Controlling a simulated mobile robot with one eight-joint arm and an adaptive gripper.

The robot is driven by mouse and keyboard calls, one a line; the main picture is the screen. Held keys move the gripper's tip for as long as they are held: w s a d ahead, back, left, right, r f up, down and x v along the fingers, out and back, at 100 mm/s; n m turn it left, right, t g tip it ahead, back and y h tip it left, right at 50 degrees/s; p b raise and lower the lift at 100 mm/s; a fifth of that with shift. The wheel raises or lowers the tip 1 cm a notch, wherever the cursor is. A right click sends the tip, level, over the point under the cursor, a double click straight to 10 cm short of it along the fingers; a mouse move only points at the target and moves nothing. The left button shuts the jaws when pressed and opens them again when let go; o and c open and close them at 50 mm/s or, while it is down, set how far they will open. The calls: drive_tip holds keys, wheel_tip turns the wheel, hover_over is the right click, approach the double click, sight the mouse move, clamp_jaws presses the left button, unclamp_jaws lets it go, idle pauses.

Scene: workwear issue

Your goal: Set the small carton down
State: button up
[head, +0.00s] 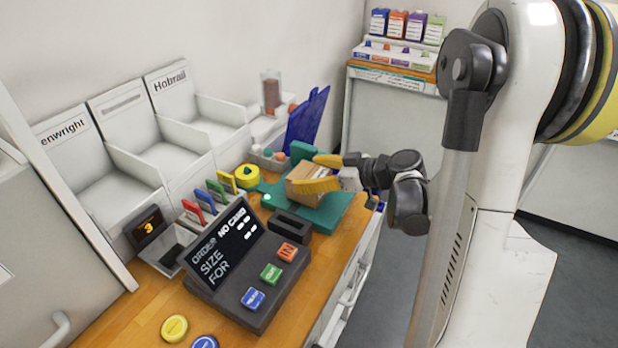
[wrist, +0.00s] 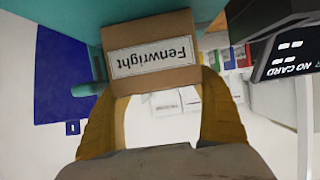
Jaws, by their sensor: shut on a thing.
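The small carton (head: 304,183) is brown cardboard, between the yellow fingers of my gripper (head: 322,173) in the head view. In the wrist view the carton (wrist: 152,72) has a white label reading "Fenwright", seen upside down. My gripper (wrist: 160,125) is shut on it, one finger on each side. The carton is over a teal platform (head: 328,214) on the wooden counter. I cannot tell whether its underside touches the platform.
White bins (head: 176,158) with name plates line the wall. An order terminal (head: 246,262) with coloured buttons stands in front, with a dark card slot block (head: 290,226) beside the platform. A blue upright panel (head: 306,120) and a yellow tape roll (head: 247,177) are close behind.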

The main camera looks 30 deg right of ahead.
drive_tip(key=shift+r, duration=0.1)
drive_tip(key=o, duration=1.1)
drive_tip(key=shift+o, duration=0.2)
